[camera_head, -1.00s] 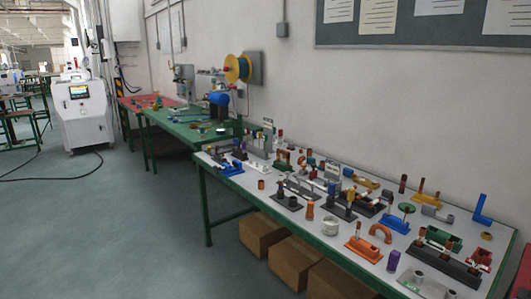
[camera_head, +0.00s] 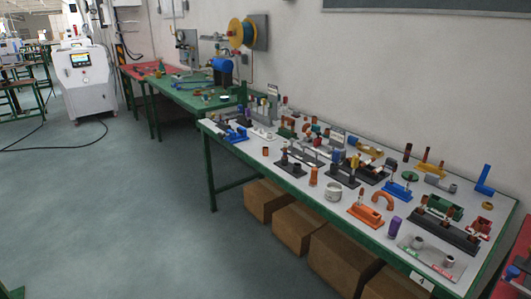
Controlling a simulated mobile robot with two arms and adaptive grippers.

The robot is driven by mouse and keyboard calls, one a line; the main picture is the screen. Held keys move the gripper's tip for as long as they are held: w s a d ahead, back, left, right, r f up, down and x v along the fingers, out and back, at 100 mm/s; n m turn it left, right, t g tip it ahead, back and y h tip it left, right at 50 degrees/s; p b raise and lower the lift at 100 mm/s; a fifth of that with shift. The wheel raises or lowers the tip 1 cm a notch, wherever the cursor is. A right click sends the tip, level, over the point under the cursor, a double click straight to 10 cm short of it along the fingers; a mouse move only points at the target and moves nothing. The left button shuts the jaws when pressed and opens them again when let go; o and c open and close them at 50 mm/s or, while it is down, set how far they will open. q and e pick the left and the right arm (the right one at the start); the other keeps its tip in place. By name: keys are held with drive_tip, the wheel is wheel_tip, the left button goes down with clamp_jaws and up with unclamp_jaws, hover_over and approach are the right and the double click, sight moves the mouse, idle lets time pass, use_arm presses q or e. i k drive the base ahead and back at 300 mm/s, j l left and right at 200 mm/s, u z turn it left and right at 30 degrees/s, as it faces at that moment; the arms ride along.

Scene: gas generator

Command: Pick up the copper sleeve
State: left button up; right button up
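Several copper-coloured pieces stand on the white table with the green frame (camera_head: 240,160). An upright copper-brown cylinder (camera_head: 313,176) stands near the front edge, left of a white cup-like part (camera_head: 333,191). A shorter copper-coloured ring-like piece (camera_head: 265,151) sits further left near the same edge. A dark copper cylinder (camera_head: 407,152) stands towards the back right. I cannot tell for sure which of these is the copper sleeve. Neither of my grippers is in view.
Coloured fixtures crowd the table, including an orange one (camera_head: 366,214) and a long dark one (camera_head: 445,233). Cardboard boxes (camera_head: 297,228) stand beneath. A green table (camera_head: 187,96) and a white machine (camera_head: 86,80) are further back. The floor at left (camera_head: 120,220) is clear.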

sight(264, 148)
drive_tip(key=i+j+z, duration=0.1)
drive_tip(key=i, duration=0.3)
drive_tip(key=i+j+z, duration=0.15)
drive_tip(key=i, duration=0.25)
drive_tip(key=j+z, duration=0.15)
drive_tip(key=z, duration=0.25)
drive_tip(key=i+j+z, duration=0.45)
drive_tip(key=j, duration=0.15)
drive_tip(key=j+z, duration=0.25)
drive_tip(key=i+j+z, duration=0.25)
drive_tip(key=j, duration=0.2)
drive_tip(key=k, duration=0.1)
